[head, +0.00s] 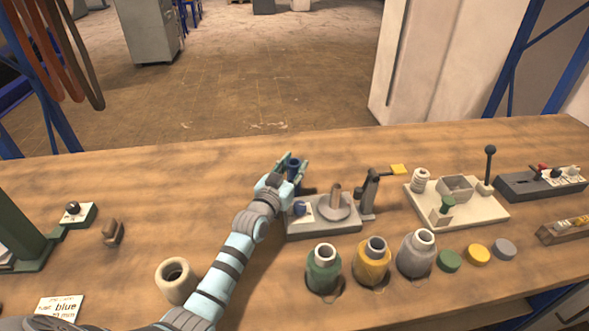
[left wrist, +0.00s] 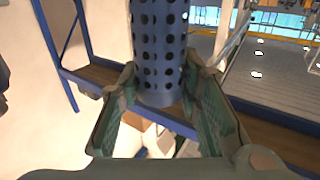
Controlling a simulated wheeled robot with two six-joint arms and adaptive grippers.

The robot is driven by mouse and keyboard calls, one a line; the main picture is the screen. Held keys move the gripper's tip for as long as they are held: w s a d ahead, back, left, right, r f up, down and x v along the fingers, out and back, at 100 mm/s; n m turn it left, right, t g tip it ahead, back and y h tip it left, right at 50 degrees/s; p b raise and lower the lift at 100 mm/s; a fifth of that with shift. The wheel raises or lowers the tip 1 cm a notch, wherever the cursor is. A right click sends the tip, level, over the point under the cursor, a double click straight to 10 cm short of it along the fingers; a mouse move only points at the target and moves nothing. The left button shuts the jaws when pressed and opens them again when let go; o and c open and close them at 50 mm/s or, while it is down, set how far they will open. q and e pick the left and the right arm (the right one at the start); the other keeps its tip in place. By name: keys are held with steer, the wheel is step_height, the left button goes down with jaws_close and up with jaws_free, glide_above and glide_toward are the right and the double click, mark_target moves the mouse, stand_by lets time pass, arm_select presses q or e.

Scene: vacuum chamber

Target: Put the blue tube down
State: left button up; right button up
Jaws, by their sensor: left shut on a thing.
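My left gripper (head: 291,168) is shut on the blue tube (head: 294,162), near the middle of the bench, just behind the left end of a grey device (head: 345,226). In the left wrist view the blue tube (left wrist: 160,50) is perforated with rows of dark holes and stands between the two green fingers of the gripper (left wrist: 165,105). In the head view only its top shows; the fingers hide the rest. I cannot tell whether its lower end touches the bench. My right gripper is not in view.
Green (head: 323,270), yellow (head: 372,262) and grey (head: 416,254) bottles stand open in front of the device. A beige ring-shaped pot (head: 175,281) is left of my forearm. A card reading "blue" (head: 59,308) lies front left. The bench (head: 190,170) is clear behind and left of the gripper.

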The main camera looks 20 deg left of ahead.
arm_select(q)
steer(key=shift+f, duration=0.1)
steer(key=o, duration=1)
